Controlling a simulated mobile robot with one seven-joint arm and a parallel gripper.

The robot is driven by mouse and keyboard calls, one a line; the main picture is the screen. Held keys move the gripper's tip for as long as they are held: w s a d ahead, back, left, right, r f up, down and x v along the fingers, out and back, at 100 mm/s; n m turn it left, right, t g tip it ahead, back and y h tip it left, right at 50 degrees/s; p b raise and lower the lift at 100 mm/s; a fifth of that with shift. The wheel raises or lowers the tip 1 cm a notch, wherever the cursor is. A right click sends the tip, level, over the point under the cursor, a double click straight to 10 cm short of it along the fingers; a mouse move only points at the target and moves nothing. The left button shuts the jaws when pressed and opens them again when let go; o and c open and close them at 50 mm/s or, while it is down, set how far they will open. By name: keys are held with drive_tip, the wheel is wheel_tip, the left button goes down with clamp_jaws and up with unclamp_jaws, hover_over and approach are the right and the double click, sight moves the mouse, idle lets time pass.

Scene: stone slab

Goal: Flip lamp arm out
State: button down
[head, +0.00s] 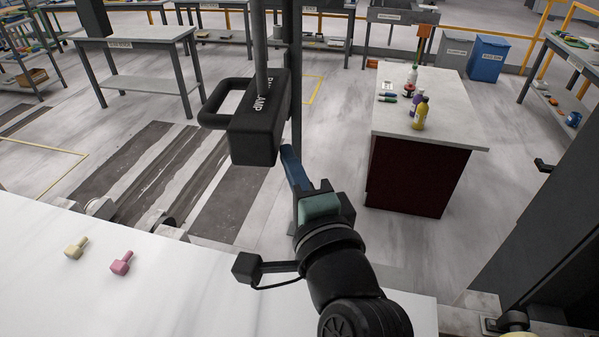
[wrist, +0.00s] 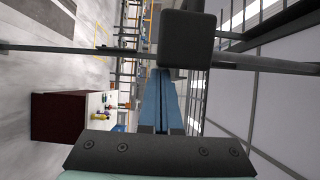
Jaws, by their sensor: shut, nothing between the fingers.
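The lamp is a black boxy head (head: 258,118) with white lettering partly reading "LAMP" and a loop handle (head: 222,100) on its left side. It hangs from a grey bar (head: 261,40) beside a dark upright post (head: 296,80). My gripper (head: 286,150) has its blue fingers shut and empty, with the tips just right of the head's lower end. In the wrist view the lamp head (wrist: 187,38) is a dark block just beyond the fingertips (wrist: 166,72). I cannot tell whether they touch. The handle is not clear in the wrist view.
A pale stone slab (head: 200,290) lies at the front, with a yellow peg (head: 76,248) and a pink peg (head: 122,263) on it. A dark red cabinet (head: 410,178) with bottles on top stands to the right. Open floor lies between.

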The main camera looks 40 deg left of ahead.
drive_tip(key=v, duration=1.2)
drive_tip(key=shift+s+d, duration=0.2)
drive_tip(key=shift+d, duration=0.1)
